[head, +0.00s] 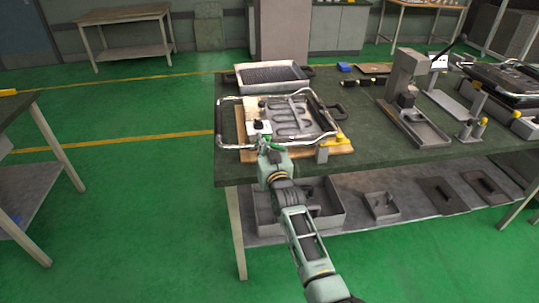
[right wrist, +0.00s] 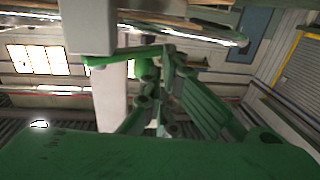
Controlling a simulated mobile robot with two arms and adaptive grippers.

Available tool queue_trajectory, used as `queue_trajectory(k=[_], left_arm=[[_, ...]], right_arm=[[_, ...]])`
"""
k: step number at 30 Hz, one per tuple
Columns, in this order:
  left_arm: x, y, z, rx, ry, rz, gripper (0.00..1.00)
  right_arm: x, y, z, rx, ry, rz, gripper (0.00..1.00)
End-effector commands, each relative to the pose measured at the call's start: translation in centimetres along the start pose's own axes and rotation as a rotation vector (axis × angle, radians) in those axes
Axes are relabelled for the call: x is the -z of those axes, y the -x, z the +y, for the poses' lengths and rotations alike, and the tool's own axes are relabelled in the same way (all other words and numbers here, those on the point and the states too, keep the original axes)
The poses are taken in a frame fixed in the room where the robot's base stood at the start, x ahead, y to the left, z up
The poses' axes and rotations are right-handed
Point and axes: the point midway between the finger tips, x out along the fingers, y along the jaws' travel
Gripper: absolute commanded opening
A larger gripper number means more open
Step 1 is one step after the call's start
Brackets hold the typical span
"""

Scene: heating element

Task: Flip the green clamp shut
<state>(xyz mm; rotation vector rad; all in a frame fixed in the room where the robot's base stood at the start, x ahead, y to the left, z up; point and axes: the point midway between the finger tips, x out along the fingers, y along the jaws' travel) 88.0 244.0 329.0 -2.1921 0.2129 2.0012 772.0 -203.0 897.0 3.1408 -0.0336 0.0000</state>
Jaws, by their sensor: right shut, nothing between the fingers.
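The green clamp (head: 267,138) shows as a small bit of green at the front left of the heating element's frame, beside a white block with a dark knob. In the right wrist view, a bright green bar (right wrist: 130,54) that looks like part of the clamp lies under a pale block. My right gripper (head: 266,151) is at the table's front edge, right at the clamp and partly hiding it. Its fingers (right wrist: 168,62) are shut and empty, with their tips close to the green bar; I cannot tell whether they touch. My left gripper is out of view.
The heating element (head: 292,117) lies in a metal frame on a wooden board (head: 240,128). A yellow-topped clamp (head: 332,141) stands at the board's front right. A grey tray (head: 268,76) is behind, and a metal stand (head: 402,80) is to the right.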

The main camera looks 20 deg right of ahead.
Motion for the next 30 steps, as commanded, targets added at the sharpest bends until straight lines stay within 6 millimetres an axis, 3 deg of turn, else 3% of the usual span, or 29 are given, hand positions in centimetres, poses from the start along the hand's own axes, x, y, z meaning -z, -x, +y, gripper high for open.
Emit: queue_trajectory(k=[9,30], left_arm=[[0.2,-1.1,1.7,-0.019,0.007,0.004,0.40],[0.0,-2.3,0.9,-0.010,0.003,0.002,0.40]], right_arm=[[-0.1,-1.9,0.5,-0.001,0.001,0.001,0.00],[0.0,-4.0,1.7,-0.001,-0.001,0.000,0.00]])
